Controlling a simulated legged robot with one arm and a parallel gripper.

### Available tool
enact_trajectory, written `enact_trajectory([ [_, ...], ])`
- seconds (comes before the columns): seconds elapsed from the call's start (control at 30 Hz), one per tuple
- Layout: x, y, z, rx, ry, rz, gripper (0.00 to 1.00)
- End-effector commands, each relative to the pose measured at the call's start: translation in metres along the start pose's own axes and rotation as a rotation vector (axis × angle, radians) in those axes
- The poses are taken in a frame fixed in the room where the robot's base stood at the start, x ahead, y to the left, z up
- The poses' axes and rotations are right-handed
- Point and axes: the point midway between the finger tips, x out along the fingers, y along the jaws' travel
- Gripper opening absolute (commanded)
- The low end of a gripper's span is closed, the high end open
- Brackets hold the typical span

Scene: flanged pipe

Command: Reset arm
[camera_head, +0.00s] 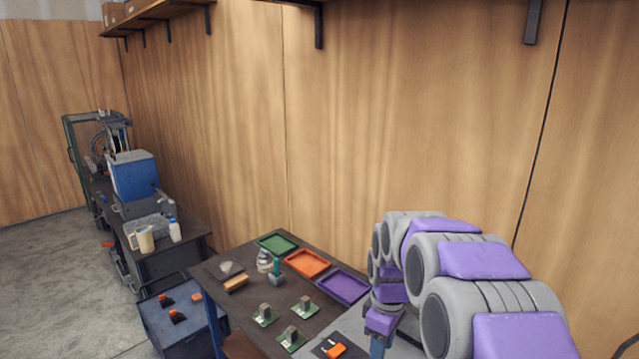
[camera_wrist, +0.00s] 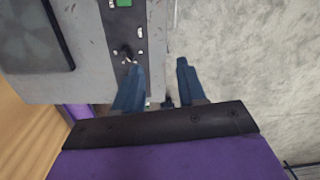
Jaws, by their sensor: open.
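My arm, grey with purple panels, is folded at the right of the head view. My gripper shows in the wrist view (camera_wrist: 158,75) as two blue fingers with a clear gap between them. It is open and nothing is between the fingers. In the head view its end points down, partly cut off by the lower picture edge, so the fingertips are hidden there. In the wrist view the fingers lie over the edge of a grey machine-like surface (camera_wrist: 85,85), with concrete floor on the right. I cannot tell how far above that surface they are.
A dark table (camera_head: 240,300) holds green (camera_head: 278,243), orange (camera_head: 307,263) and purple (camera_head: 342,286) trays and several small parts on green boards. A blue cart (camera_head: 185,325) and a bench with a blue machine (camera_head: 134,176) stand left. A wooden wall (camera_head: 400,130) is behind. Floor (camera_head: 40,270) is open at far left.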

Motion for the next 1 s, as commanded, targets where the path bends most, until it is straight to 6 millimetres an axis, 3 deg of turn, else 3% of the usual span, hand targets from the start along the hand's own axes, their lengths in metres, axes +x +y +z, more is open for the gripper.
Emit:
enact_trajectory([
  [0.43,0.003,-0.126,0.089,0.424,-0.042,-0.032,0.4],
  [0.8,0.039,-0.228,0.164,0.788,-0.089,-0.043,0.4],
  [1.0,0.059,-0.264,0.19,0.926,-0.111,-0.046,0.4],
])
